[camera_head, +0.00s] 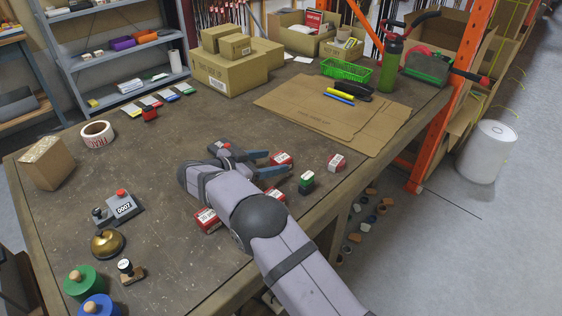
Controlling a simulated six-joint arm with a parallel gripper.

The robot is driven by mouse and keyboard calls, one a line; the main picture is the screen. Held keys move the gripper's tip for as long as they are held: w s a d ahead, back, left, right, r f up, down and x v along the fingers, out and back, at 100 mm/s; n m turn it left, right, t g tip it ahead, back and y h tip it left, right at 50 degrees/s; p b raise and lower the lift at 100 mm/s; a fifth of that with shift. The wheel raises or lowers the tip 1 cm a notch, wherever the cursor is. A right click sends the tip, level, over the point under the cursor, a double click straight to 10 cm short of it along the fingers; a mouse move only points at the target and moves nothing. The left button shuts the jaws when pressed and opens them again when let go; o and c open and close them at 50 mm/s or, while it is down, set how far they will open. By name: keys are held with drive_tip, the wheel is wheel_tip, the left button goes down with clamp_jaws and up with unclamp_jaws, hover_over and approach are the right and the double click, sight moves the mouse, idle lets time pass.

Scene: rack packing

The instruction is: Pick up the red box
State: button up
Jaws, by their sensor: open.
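Several small red-and-white boxes lie on the brown workbench (160,180). One red box (282,158) shows at the tips of my gripper (276,162), between its two blue-grey fingers in the picture. The fingers are apart; I cannot tell how high they are above the bench. Another red box (337,162) lies to the right, clear of the gripper. More red boxes (207,220) lie beside my arm, and one (274,195) is partly hidden by it. A green box (306,182) stands just below the gripper in the picture.
Flat cardboard (310,115) with a yellow marker (342,92) lies behind. A green bottle (390,65), green basket (346,71) and cartons (232,72) stand at the back. A tape roll (97,134) and brass bell (107,243) are left. The bench's right edge is near the boxes.

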sight(275, 161)
drive_tip(key=shift+w+d, duration=0.1)
drive_tip(key=shift+p+x, duration=0.5)
drive_tip(key=shift+x, duration=1.9)
drive_tip(key=c, duration=1.2)
